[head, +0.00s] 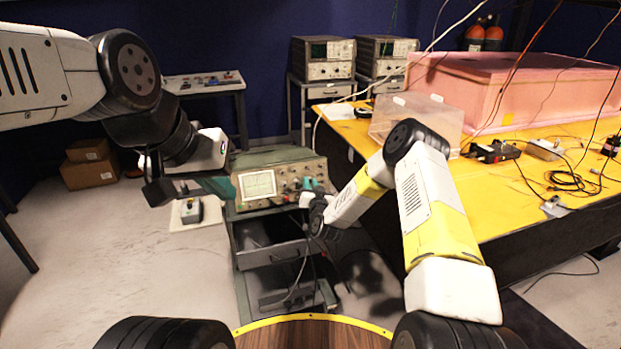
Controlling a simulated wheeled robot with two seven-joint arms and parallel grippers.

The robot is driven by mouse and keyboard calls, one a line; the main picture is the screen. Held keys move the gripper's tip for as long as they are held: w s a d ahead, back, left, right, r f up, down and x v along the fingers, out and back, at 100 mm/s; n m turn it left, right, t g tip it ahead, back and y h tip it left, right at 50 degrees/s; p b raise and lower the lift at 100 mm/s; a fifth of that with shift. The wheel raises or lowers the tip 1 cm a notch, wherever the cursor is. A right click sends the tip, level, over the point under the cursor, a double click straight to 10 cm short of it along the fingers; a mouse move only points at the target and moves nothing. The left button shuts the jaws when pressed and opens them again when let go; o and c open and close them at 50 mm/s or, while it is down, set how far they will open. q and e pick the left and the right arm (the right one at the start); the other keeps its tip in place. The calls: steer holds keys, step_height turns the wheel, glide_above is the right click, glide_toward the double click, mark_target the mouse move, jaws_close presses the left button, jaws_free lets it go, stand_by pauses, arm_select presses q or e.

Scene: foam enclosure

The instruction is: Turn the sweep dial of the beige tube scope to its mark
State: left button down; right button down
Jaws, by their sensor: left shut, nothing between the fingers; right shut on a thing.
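The beige tube scope (277,157) stands on a grey cart below the middle of the head view, its lit screen at the left of its front and small knobs at the right. My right gripper (314,184) reaches the right part of this panel. Its teal fingertips are shut on the sweep dial, which they mostly hide; I cannot read its pointer or mark. My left gripper (226,187) is shut and empty, with its teal fingers in front of the scope's left edge, beside the screen.
The grey cart (267,254) has an open drawer and hanging cables under the scope. The yellow table (530,190) at the right holds a clear box (425,117), a pink foam block (545,80) and cables. More scopes (322,60) stand behind. Floor is open at left.

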steer(key=shift+a+m+h, duration=0.15)
steer(key=shift+m+h, duration=0.65)
steer(key=shift+m, duration=1.4)
steer(key=c, duration=1.3)
jaws_free()
steer(key=shift+s, duration=0.15)
steer(key=s, duration=0.7)
steer(key=shift+s+d+r, duration=0.25)
steer(key=shift+d+r, duration=0.1)
